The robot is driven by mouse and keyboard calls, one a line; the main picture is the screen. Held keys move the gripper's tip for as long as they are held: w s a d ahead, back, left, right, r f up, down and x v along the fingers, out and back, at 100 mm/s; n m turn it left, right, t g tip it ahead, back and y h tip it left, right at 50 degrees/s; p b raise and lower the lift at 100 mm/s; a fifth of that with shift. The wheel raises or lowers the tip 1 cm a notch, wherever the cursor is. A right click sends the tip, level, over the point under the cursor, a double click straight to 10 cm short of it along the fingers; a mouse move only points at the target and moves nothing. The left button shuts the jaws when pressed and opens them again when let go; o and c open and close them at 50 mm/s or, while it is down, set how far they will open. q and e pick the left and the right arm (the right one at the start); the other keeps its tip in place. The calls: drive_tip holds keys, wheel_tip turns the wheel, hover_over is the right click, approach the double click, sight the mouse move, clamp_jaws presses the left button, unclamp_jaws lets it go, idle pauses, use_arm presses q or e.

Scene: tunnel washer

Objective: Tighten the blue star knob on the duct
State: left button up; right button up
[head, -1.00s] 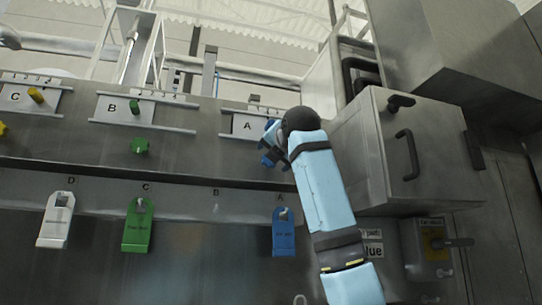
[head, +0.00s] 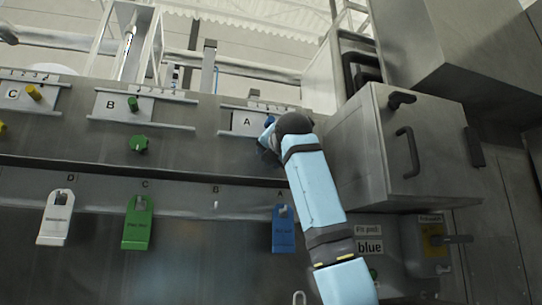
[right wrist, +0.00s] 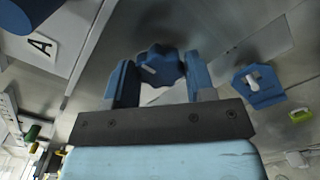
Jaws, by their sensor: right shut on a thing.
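The blue star knob (right wrist: 160,68) shows in the right wrist view on the grey metal duct face, with a pale mark on its front. The blue fingers of my right gripper (right wrist: 161,80) stand on either side of it and are shut on it. In the head view my right gripper (head: 267,154) is at the duct below plate A (head: 247,123), and its dark wrist hides most of the knob. My left gripper is in neither view.
A blue pin (head: 269,121) sits at plate A. A blue tag (head: 284,230), a green tag (head: 138,223) and a white tag (head: 56,218) hang below. A green knob (head: 139,143) is under plate B. A steel box (head: 400,145) with handles juts out right of my arm.

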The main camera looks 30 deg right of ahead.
drive_tip(key=shift+m, duration=0.4)
drive_tip(key=m+p, duration=0.6)
drive_tip(key=m, duration=2.9)
drive_tip(key=shift+r, duration=0.1)
idle(0.3)
drive_tip(key=o, duration=0.9)
